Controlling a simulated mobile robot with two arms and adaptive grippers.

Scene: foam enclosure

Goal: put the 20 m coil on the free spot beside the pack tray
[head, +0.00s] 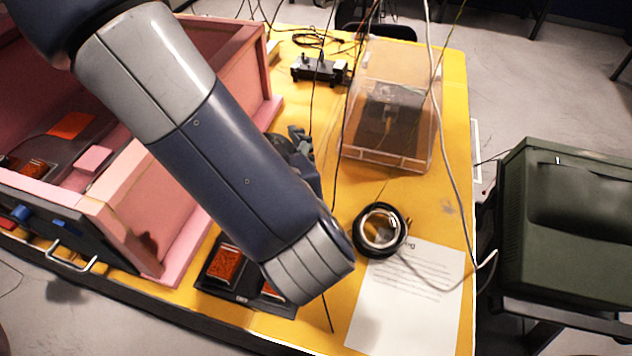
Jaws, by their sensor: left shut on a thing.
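A round black coil (380,230) with a pale, shiny middle lies at the upper left corner of a white printed sheet; I cannot read a length on it. A black tray (228,291) with orange-brown packs in it sits on the yellow table left of the sheet, partly hidden by my left arm. My left gripper (297,143) shows only in part beyond my arm, up and left of the coil and apart from it. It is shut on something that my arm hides. My right gripper is out of view.
The pink foam enclosure (200,232) stands at the left. A clear box (390,105) and a small black device (319,69) are at the back. Cables hang across the table (440,200). The printed sheet (405,310) covers the front right. A green case (570,220) stands to the right.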

